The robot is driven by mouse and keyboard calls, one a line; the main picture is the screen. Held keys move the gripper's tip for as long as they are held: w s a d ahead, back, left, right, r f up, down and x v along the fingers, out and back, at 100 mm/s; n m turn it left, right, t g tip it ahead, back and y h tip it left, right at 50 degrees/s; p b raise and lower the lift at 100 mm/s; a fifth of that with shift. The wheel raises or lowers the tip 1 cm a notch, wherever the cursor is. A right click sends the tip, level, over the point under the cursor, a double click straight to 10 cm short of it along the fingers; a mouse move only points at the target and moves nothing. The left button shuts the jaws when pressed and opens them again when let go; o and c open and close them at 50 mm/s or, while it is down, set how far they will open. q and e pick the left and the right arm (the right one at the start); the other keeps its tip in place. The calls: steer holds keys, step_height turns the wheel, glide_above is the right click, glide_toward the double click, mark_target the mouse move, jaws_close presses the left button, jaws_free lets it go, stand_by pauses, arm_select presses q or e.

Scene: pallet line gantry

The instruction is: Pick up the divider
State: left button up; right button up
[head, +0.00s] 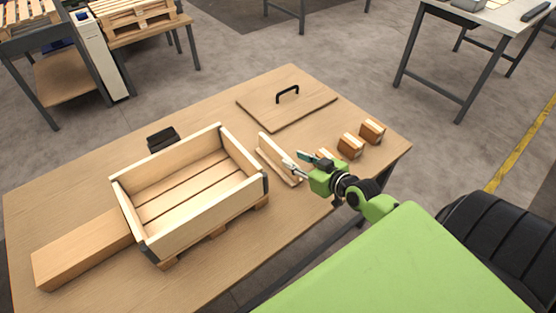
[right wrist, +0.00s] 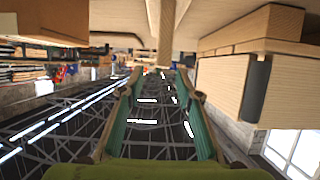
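The divider (head: 272,153) is a thin light wooden board standing on its edge on the table, just right of the wooden crate. My right gripper (head: 294,168) is at the divider's right side, close to its near end. In the right wrist view, its two green fingers (right wrist: 158,72) are spread apart. A narrow wooden upright, likely the divider (right wrist: 164,32) seen end-on, shows beyond and between the fingertips; I cannot tell whether they touch it. My left gripper is not in view.
The open slatted crate (head: 144,249) stands left of the divider, with a long wooden block (head: 80,258) beside it. A flat board with a black handle (head: 287,94) lies behind. Small boxes (head: 372,130) sit to the right. A black object (head: 163,138) lies behind the crate.

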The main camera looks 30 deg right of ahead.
mark_target(283, 153)
steer(key=shift+x, duration=3.95)
steer(key=shift+a+r, duration=0.1)
steer(key=shift+r, duration=0.15)
jaws_close()
